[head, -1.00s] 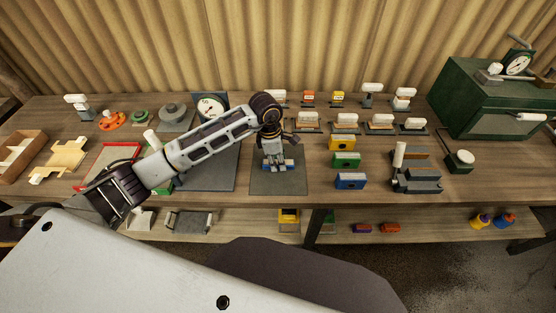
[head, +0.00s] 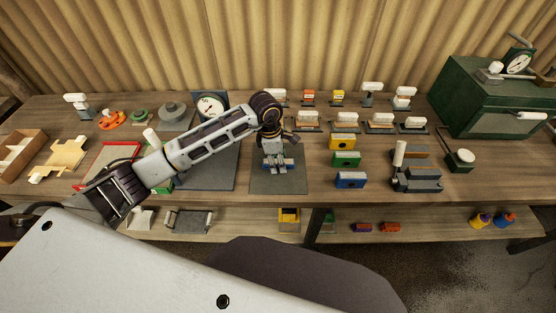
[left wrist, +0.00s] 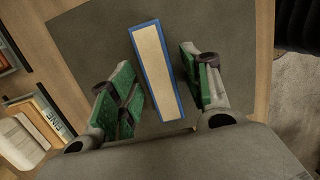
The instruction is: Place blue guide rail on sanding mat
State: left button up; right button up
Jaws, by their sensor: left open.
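The blue guide rail (left wrist: 157,70), a long bar with a pale top face and blue edges, lies on the dark grey sanding mat (left wrist: 225,30) in the left wrist view. In the head view, only bits of the rail's blue ends (head: 293,165) show beside my fingers, above the same mat (head: 278,186). My left gripper (head: 278,165) points down over the mat. In the left wrist view its green-padded fingers (left wrist: 163,95) are open, one on each side of the rail, with gaps visible. My right gripper is not in view.
Yellow, green and blue blocks (head: 350,180) stand just right of the mat. A larger dark plate (head: 215,178) lies to its left. A grey fixture (head: 416,172) and a green cabinet (head: 490,105) are farther right. The table's front edge is close to the mat.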

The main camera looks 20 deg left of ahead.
pick_arm(q)
jog(key=shift+r, duration=0.45)
jog(key=r, duration=0.3)
jog(key=a+r, duration=0.1)
jog(key=r, duration=0.1)
jog(key=shift+s+r, duration=0.1)
jog(key=shift+r, duration=0.15)
jog(key=r, duration=0.5)
jog(key=shift+s+a+r+b, duration=0.15)
jog(key=shift+a+r+b, duration=0.2)
jog(key=shift+a+b, duration=0.05)
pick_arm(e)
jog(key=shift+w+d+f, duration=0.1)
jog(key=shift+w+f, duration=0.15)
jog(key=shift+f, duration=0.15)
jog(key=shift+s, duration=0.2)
